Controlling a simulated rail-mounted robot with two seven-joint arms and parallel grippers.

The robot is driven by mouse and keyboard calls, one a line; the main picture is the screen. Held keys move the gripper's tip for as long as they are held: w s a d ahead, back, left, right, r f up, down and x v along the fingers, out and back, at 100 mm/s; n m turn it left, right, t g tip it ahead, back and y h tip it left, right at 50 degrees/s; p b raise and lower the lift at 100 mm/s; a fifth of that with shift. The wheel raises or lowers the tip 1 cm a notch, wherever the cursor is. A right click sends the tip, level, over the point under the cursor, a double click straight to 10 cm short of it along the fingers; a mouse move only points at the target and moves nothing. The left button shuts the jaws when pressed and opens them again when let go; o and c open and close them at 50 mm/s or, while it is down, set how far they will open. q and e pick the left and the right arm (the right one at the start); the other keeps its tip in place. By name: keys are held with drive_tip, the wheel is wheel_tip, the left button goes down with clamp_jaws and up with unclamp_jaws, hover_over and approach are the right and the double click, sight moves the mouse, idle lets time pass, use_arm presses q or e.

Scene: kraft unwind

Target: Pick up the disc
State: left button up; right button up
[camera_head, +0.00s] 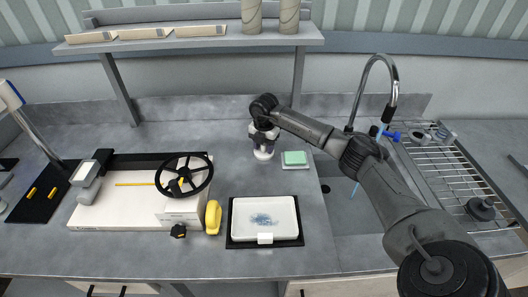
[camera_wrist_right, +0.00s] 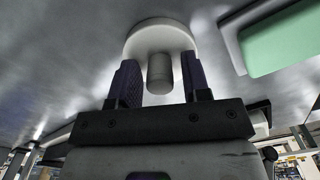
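The disc (camera_wrist_right: 160,38) is round and white, with a short grey knob (camera_wrist_right: 159,74) on it. In the head view, the disc (camera_head: 263,154) is on the grey worktop, left of the green block. My right gripper (camera_head: 263,135) is directly over it, pointing down. In the right wrist view, the two dark fingers of the right gripper (camera_wrist_right: 160,84) stand on either side of the knob, with small gaps beside it. The gripper appears open around the knob. The left gripper is not in view.
A green block (camera_head: 294,157) on a pale plate lies close right of the disc. A white tray (camera_head: 239,219) on a black mat is in front. A black handwheel (camera_head: 207,172) and a yellow object (camera_head: 213,217) are at left. The sink and drying rack (camera_head: 440,165) are at right.

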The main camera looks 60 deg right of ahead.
clamp_jaws()
